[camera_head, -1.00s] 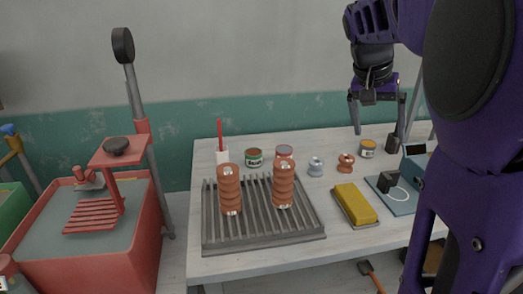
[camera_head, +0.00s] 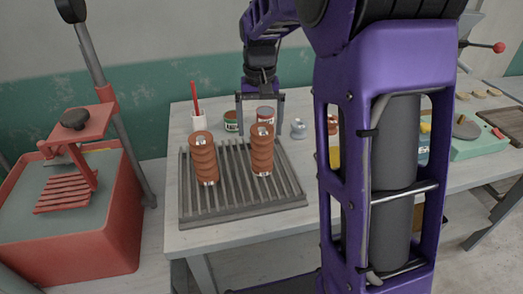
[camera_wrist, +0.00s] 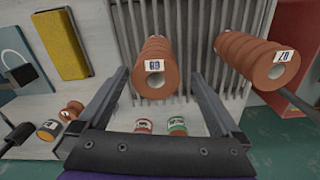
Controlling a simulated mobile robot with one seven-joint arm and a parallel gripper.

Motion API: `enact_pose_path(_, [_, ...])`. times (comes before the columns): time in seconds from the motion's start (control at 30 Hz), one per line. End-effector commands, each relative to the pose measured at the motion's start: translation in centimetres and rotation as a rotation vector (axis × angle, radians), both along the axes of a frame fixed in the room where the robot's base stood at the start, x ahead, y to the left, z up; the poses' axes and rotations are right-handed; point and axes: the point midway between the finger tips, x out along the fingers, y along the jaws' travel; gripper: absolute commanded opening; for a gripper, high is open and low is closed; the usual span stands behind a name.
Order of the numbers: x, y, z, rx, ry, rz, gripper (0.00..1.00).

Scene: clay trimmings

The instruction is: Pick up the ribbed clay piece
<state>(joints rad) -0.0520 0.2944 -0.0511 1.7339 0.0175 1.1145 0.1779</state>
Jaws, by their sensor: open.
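Two ribbed, orange-brown clay pieces stand upright on the slatted grey rack (camera_head: 225,205). The right clay piece (camera_head: 262,155) has my gripper (camera_head: 261,108) close above and behind it. My gripper is open, with nothing held. In the wrist view this clay piece (camera_wrist: 156,66) shows a hollow end and a small label, and lies between the open fingers (camera_wrist: 160,76). The left clay piece (camera_head: 203,160) is outside the fingers. It shows at the right of the wrist view (camera_wrist: 262,62), with a label too. Touch between fingers and clay cannot be told.
A white holder with a red stick (camera_head: 197,118), a green-labelled can (camera_head: 232,121) and a red-labelled can (camera_head: 265,112) stand behind the rack. The yellow block (camera_wrist: 61,45) shows in the wrist view. A red press tub (camera_head: 75,225) stands left.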

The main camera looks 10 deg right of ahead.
Motion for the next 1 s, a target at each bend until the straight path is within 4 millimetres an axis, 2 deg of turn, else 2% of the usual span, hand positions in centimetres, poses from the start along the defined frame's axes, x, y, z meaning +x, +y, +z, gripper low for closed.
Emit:
enact_pose_path(0.1, [-0.1, 0.0, -2.1, 0.000, 0.003, 0.000, 1.00])
enact_pose_path(0.37, [0.0, -0.1, -3.9, -0.001, 0.001, -0.001, 1.00])
enact_pose_path(0.63, [0.0, -0.5, -7.8, -0.001, 0.001, -0.001, 1.00])
enact_pose_path(0.77, [0.0, -0.5, -8.5, -0.001, -0.001, 0.000, 1.00])
enact_pose_path(0.97, [0.1, -0.5, -8.5, -0.001, -0.001, 0.000, 1.00])
enact_pose_path(1.0, [0.1, -0.5, -8.5, -0.001, -0.001, 0.000, 0.95])
